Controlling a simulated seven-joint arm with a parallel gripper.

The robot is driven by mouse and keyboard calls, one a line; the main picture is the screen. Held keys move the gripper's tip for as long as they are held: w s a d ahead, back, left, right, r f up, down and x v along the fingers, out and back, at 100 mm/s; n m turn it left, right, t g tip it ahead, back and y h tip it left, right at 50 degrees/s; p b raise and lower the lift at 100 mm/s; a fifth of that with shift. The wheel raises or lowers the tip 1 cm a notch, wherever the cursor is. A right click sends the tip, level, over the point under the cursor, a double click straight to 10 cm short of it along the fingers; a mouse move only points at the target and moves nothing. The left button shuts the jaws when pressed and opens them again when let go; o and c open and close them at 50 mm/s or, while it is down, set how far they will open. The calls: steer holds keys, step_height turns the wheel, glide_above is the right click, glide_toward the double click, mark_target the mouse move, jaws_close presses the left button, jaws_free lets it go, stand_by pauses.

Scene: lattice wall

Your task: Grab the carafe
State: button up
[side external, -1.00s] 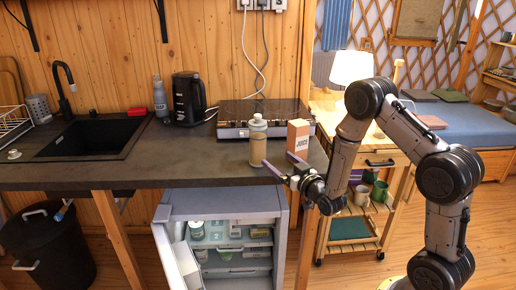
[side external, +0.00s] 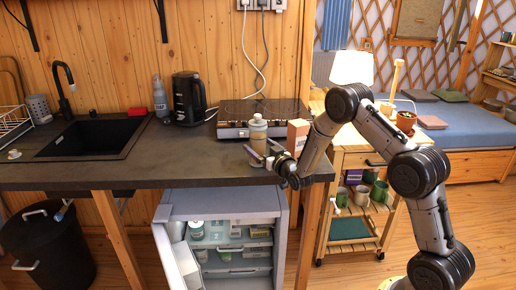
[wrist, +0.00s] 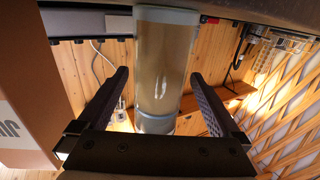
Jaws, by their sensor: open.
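The carafe (side external: 258,133), a clear bottle-like vessel with tan contents and a pale cap, stands upright near the front of the dark counter. My gripper (side external: 262,152) is at the carafe's near right side, fingers apart and pointing toward it. In the wrist view the carafe (wrist: 163,75) lies in line with the gap between the two fingers of my gripper (wrist: 160,75). The fingertips are close to its sides. I cannot tell whether either finger touches it. The fingers hide part of the carafe's lower body in the side view.
An orange juice carton (side external: 298,135) stands just right of the carafe and fills the left of the wrist view (wrist: 25,95). A cooktop (side external: 232,120) is behind. A black kettle (side external: 187,97) is further left. The counter left of the carafe is clear.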

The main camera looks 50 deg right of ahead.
steer(key=shift+x, duration=0.8)
steer(key=shift+c, duration=0.3)
steer(key=c, duration=1.4)
steer(key=shift+r, duration=0.1)
steer(key=shift+c, duration=0.5)
steer(key=shift+r, duration=0.1)
